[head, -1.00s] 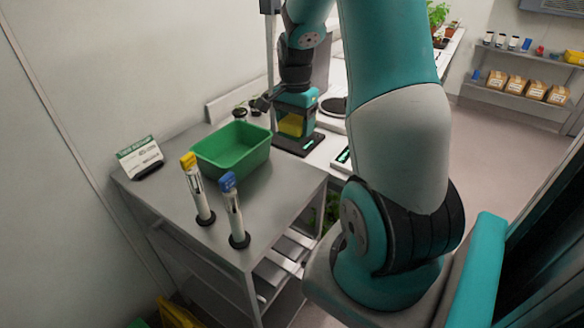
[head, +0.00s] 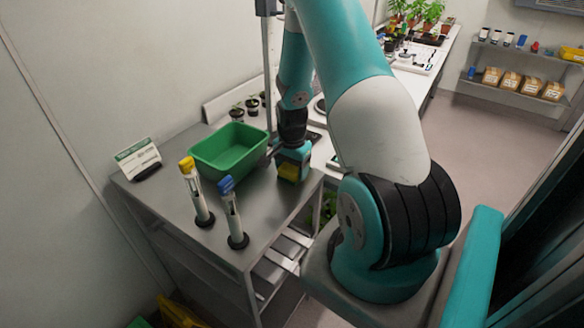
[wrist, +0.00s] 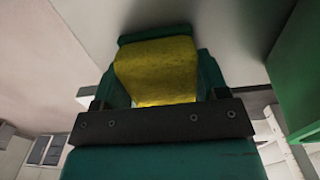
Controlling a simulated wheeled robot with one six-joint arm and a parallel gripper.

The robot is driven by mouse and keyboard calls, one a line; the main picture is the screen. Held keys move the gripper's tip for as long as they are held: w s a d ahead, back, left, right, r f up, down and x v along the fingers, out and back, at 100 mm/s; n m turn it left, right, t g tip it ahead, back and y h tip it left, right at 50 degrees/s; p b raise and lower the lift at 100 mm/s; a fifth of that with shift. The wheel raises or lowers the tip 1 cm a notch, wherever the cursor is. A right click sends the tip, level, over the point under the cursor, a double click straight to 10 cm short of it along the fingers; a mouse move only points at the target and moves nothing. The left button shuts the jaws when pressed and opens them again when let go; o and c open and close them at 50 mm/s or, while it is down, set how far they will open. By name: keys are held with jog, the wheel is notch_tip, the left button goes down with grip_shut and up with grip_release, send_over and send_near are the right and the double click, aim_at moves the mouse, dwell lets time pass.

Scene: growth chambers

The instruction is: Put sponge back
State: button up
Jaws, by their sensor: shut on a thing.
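A yellow sponge (wrist: 157,70) is held between the teal fingers of my gripper (head: 290,168). The sponge also shows in the head view (head: 289,172), partly covered by the gripper. My gripper is shut on it and points down, low over the right part of the steel table. I cannot tell whether the sponge touches the table top. A green bin (head: 231,150) stands just left of my gripper in the head view. Its wall (wrist: 300,75) shows at the right of the wrist view.
Two upright tubes with a yellow cap (head: 187,163) and a blue cap (head: 226,184) stand in black bases at the front of the steel table (head: 180,222). A sign (head: 139,158) stands at left. Small potted seedlings (head: 252,105) are behind the bin. The table's right edge is close to the gripper.

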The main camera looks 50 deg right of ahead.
jog(key=shift+f, duration=0.15)
jog(key=o, duration=1)
jog(key=shift+o, duration=0.2)
